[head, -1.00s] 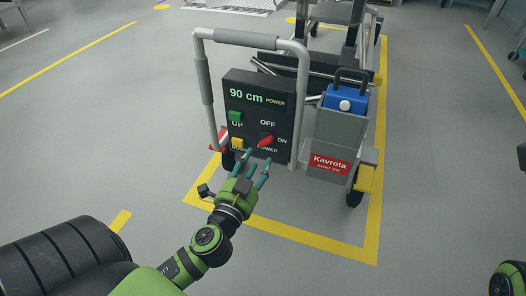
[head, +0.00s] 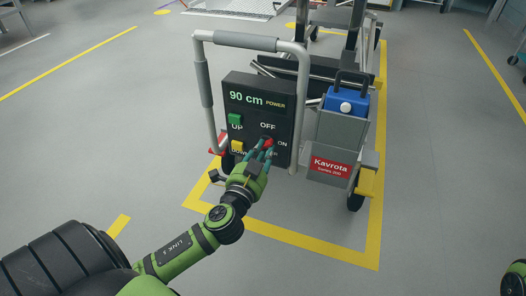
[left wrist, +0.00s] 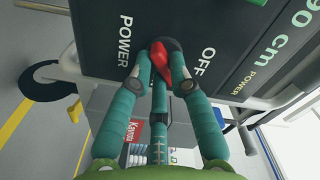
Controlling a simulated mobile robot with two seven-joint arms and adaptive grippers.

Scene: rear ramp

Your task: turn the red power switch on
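The red power switch (head: 268,142) is on the lower right of a dark control panel (head: 254,118), between the OFF and ON labels. It also shows in the left wrist view (left wrist: 160,62). My left gripper (head: 265,149) reaches up to it from below. In the left wrist view its teal fingers (left wrist: 158,72) come together around the red switch, with a fingertip on either side and the third finger below. The fingers partly cover the switch, so I cannot tell exactly where it points. My right gripper is out of view.
The panel reads 90 cm and carries a green UP button (head: 235,118) and a yellow button (head: 237,147) at its left. A grey tube handle (head: 204,75) frames it. A blue container (head: 347,100) sits in a grey box at the right.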

